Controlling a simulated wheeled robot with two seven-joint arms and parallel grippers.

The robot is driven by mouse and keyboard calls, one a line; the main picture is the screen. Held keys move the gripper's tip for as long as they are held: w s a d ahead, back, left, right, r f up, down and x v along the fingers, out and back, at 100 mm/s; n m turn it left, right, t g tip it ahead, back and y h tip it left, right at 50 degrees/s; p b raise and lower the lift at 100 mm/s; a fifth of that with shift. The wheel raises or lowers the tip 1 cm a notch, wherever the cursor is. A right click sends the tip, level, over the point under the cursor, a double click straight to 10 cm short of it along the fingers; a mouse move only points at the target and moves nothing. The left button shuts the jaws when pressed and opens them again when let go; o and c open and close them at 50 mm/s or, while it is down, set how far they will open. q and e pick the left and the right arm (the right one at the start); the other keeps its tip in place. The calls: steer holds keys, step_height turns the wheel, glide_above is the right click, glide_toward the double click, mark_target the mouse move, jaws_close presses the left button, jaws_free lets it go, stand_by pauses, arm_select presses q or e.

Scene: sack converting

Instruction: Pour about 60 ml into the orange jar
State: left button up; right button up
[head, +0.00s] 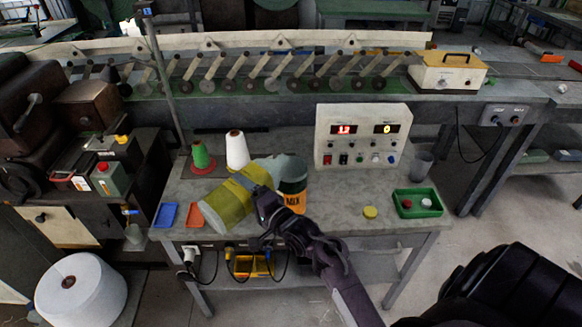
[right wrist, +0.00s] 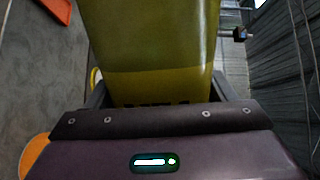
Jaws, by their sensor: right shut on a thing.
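A large yellow-green container (head: 228,203) is tilted far over on its side above the bench. The jar (head: 293,186) stands upright, dark above with an orange band marked MIX. My right gripper (head: 266,205) is shut on the container, at its near side. In the right wrist view the container (right wrist: 152,45) fills the upper middle between the fingers. No stream of liquid is visible, and the jar's inside is hidden. My left gripper is not in view.
A control box (head: 362,140) with lit displays stands behind right. Thread cones (head: 237,150) stand behind the container.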

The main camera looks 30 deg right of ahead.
stand_by(0.7)
